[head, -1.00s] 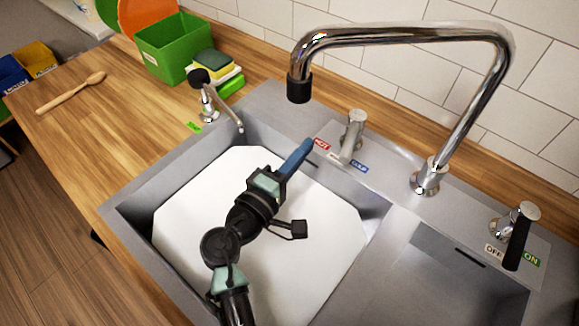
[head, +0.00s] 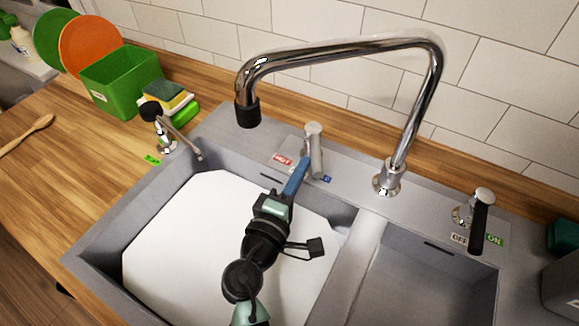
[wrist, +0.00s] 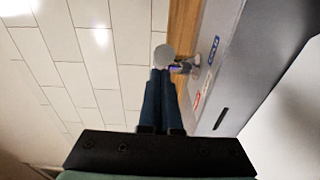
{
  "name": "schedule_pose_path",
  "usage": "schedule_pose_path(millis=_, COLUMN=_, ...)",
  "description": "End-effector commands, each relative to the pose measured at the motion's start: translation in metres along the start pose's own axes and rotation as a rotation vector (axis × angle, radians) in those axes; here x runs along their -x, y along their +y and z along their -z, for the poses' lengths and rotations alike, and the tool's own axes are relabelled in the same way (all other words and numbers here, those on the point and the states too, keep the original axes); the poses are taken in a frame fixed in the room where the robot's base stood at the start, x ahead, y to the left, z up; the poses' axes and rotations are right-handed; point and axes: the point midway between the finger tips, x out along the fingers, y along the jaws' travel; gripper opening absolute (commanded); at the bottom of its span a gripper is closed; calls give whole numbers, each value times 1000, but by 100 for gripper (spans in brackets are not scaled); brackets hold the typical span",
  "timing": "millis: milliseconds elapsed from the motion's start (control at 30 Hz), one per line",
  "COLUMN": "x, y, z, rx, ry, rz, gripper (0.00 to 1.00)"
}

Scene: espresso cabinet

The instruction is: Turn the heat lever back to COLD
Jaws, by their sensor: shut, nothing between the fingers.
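The heat lever (head: 316,150) is a grey metal handle on a round post behind the left basin. It points toward the front, its end over part of the blue COLD label (head: 326,179). The red HOT label (head: 281,160) lies uncovered to its left. My gripper (head: 305,160) is shut and empty. Its blue fingers reach up to the lever's left side, touching it or nearly so; I cannot tell which. In the wrist view, the lever's round top (wrist: 164,56) is just beyond the shut fingertips (wrist: 160,73). The COLD label (wrist: 213,46) and HOT label (wrist: 202,95) show to the right.
The tall chrome faucet (head: 388,175) stands right of the lever, its spout arching overhead. A black on/off lever (head: 480,222) is farther right. A soap dispenser (head: 160,120), sponges (head: 166,97) and green bin (head: 118,80) stand at left.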

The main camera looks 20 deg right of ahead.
Motion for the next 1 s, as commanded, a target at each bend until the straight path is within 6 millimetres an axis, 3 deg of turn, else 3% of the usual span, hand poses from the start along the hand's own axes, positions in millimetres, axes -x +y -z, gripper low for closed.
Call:
schedule_pose_path(millis=133, x=-4, y=-1, z=-19, rx=-1, ry=-4, rz=1, gripper=0)
schedule_pose_path(millis=567, x=-3, y=0, z=-25, rx=1, ry=-16, rz=0, gripper=0)
schedule_pose_path(millis=767, x=27, y=-2, z=-22, rx=3, ry=-8, rz=2, gripper=0)
schedule_pose_path(millis=1000, x=83, y=-3, z=-17, rx=1, ry=5, rz=3, gripper=0)
